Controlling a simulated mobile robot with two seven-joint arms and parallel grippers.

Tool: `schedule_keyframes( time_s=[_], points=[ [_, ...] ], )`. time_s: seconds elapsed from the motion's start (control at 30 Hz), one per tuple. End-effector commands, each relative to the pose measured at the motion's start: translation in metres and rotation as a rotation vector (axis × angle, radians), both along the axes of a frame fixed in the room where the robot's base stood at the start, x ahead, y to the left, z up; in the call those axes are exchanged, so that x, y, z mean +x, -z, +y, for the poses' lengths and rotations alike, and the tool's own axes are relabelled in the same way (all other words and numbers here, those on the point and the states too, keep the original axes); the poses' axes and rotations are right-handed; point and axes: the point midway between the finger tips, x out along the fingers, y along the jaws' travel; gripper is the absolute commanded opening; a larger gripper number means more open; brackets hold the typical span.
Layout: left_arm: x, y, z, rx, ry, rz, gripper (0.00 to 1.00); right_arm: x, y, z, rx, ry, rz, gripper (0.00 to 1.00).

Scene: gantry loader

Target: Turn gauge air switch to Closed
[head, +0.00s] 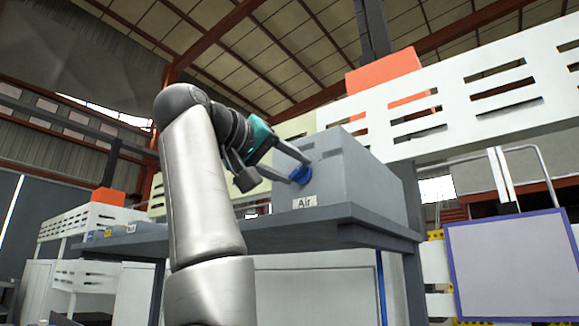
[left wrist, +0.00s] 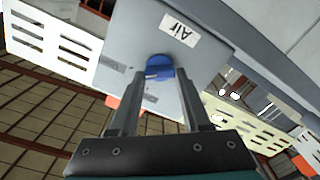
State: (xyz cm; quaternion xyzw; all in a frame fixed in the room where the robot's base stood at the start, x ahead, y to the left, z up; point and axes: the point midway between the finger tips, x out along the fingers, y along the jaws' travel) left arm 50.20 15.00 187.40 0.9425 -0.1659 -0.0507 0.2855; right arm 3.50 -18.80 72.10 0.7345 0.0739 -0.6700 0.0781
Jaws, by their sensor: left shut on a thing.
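The gauge air switch is a blue knob (head: 300,174) on the front face of a grey box (head: 345,165), just above a white label reading "Air" (head: 304,202). In the left wrist view the blue knob (left wrist: 160,67) sits between the two finger ends, with the "Air" label (left wrist: 180,27) beyond it. My left gripper (head: 300,168) is shut on the knob, one finger on each side. The knob's pointer and any position marks are too small or hidden to read. My right gripper is not in view.
The grey box stands on a grey shelf (head: 270,238). Several small blue and yellow items (head: 108,232) lie at the shelf's left end. A white slotted beam (head: 480,95) runs behind the box. A white panel with a purple frame (head: 512,265) stands at right.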

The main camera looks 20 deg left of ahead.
Motion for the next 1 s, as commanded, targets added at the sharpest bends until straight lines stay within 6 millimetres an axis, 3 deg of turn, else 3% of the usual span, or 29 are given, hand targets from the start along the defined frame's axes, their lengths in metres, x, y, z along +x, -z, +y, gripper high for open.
schedule_keyframes(
  time_s=[1.0],
  points=[
    [0.0004, 0.0026, 0.0026, -0.790, -0.002, 0.284, 0.00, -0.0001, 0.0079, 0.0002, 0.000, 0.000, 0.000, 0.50]
  ],
)
